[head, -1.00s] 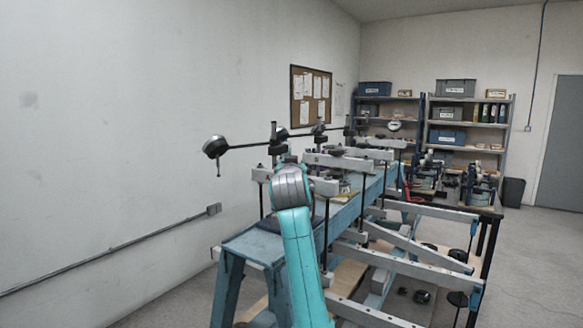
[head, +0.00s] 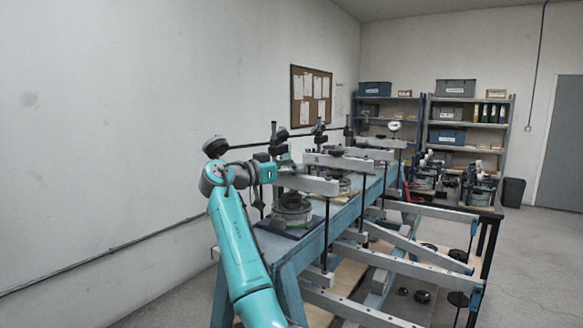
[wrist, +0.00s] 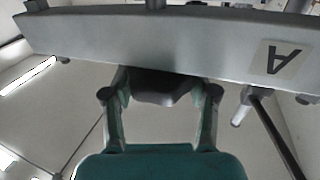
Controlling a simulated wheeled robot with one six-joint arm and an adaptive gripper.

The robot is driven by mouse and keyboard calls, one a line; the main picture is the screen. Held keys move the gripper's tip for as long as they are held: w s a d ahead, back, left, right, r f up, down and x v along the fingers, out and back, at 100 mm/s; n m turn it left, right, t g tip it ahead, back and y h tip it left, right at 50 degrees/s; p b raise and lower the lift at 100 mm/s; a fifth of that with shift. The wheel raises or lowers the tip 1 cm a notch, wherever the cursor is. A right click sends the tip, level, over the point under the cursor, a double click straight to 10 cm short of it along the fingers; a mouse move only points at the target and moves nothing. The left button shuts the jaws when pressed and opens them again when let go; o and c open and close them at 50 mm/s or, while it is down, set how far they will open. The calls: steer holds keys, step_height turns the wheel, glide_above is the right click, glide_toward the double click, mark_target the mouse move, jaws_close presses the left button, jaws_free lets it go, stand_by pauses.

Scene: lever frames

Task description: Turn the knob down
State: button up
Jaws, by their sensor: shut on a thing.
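My gripper (head: 284,166) is at the left part of the nearest pale grey beam (head: 310,185), beside a dark post fitting. In the wrist view, the two fingers of my gripper (wrist: 160,98) stand on either side of a dark knob (wrist: 160,86) and are shut on it. The knob lies against the edge of the grey beam (wrist: 170,45), which bears an upside-down letter A at the right. The far side of the knob is hidden by the beam. In the head view, the knob cannot be told apart from the dark parts around my gripper.
A round grey metal device (head: 293,210) stands under the beam on the blue bench (head: 340,218). A horizontal black rod with a black weight (head: 214,146) runs above. More beams stand farther along the bench. Shelves (head: 465,130) are at the back, and open floor is at the right.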

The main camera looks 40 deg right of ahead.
steer(key=shift+m+g, duration=1.1)
steer(key=shift+g, duration=0.6)
steer(key=shift+d+f+m+g+y, duration=0.15)
steer(key=shift+m+g+y, duration=0.25)
steer(key=shift+m+g, duration=0.75)
steer(key=o, duration=1.2)
steer(key=shift+n+g, duration=0.25)
steer(key=shift+n+t+h, duration=0.3)
steer(key=shift+n+t, duration=0.7)
steer(key=shift+t, duration=0.5)
